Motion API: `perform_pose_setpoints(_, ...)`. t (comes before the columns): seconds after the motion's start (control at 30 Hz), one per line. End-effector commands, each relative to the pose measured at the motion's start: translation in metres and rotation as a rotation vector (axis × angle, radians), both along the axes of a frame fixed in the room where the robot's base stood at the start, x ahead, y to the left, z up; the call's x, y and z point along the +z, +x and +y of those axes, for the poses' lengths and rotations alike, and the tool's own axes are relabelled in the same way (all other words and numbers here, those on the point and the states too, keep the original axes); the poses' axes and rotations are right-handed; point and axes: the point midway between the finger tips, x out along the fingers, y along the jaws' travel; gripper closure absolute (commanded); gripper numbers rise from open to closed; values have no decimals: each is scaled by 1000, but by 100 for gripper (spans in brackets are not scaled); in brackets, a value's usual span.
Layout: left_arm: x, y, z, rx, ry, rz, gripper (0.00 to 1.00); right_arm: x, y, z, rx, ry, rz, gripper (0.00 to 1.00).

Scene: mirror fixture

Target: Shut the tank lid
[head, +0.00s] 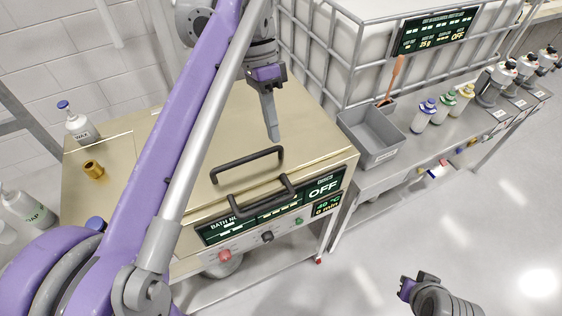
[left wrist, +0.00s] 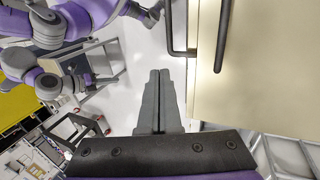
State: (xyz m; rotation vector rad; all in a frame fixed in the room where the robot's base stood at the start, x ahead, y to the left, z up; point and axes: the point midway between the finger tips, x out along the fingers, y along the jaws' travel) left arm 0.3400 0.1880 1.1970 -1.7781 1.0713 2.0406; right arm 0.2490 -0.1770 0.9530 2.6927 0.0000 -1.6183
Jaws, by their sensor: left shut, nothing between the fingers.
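The tank (head: 190,220) has a pale brass-coloured body with a display and buttons on its front. Its broad lid (head: 200,135) appears to lie flat or nearly flat on top; I cannot tell whether a small gap remains. Two black bar handles show near the front: the rear handle (head: 247,165) and the front handle (head: 262,196). My left gripper (head: 273,137) is shut and empty, pointing down above the lid's right part, behind the rear handle. In the left wrist view its fingers (left wrist: 160,90) are together, beside the pale panel (left wrist: 262,75). My right gripper (head: 414,285) is low at the right; its jaws are unclear.
A grey bin (head: 372,140) and several bottles stand on the right bench. A caged white container (head: 345,45) stands behind. Floor at lower right is clear.

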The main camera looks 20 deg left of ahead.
Motion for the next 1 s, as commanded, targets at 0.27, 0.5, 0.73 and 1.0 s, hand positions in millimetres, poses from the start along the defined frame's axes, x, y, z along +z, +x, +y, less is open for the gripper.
perform_pose_setpoints(0.27, -54, -14, -17, -2, 0, -1, 100, -6, -2, 0, 0, 0, 4, 100)
perform_pose_setpoints(0.5, -77, -20, -24, 0, 0, 0, 100, -6, -2, 0, 0, 0, 4, 100)
perform_pose_setpoints(0.73, -81, -20, -25, 0, 1, -1, 100, -6, -2, 0, 0, 0, 4, 100)
perform_pose_setpoints(1.0, -88, -22, -26, -1, 10, -8, 100, -10, -4, 0, 0, 0, 7, 100)
